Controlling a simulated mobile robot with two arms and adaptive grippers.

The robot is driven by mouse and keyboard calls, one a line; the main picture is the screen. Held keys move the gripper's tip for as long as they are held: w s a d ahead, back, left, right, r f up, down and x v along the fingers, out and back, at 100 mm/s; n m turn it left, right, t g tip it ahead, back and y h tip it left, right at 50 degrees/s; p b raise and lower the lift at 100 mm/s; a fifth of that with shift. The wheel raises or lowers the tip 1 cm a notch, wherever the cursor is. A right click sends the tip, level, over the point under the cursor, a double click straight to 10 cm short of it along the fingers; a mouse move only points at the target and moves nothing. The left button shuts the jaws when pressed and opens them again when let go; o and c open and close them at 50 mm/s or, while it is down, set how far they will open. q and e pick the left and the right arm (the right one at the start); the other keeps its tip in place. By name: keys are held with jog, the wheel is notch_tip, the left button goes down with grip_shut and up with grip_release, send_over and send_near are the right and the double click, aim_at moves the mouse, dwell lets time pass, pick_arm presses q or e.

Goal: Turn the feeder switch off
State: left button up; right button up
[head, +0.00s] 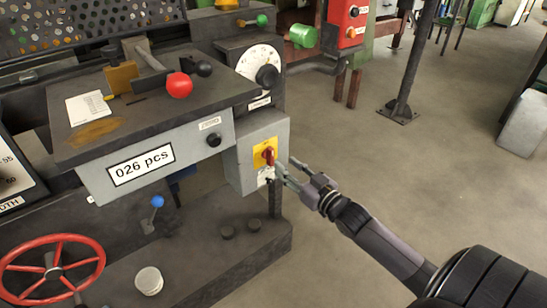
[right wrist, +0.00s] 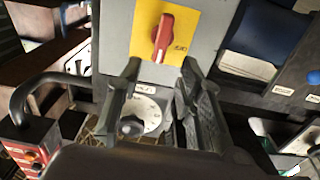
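The feeder switch is a red rotary knob (head: 268,155) on a yellow plate, on the front of a grey box (head: 245,165). In the right wrist view the red knob (right wrist: 163,38) stands nearly upright, slightly tilted, with a small label at its lower right. My right gripper (head: 284,173) is just right of and below the knob in the head view. In the right wrist view its two fingers (right wrist: 161,70) are spread apart and empty, with their tips near the plate's lower edge. The knob appears beyond the tips, apart from both fingers. My left gripper is not in view.
A counter panel (head: 141,167) reading "026 pcs" with a black knob (head: 213,140) is left of the box. A white dial (head: 260,67) is above it. A red handwheel (head: 52,268) stands lower left. Open floor (head: 350,130) lies to the right.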

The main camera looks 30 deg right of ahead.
aim_at(272, 154)
pick_arm(q)
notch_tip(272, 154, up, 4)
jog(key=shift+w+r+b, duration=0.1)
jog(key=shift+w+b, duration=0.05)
jog(key=shift+b, duration=0.35)
pick_arm(e)
jog(key=w, duration=0.7)
jog(key=shift+a, duration=0.3)
jog(key=shift+c, duration=0.5)
grip_shut()
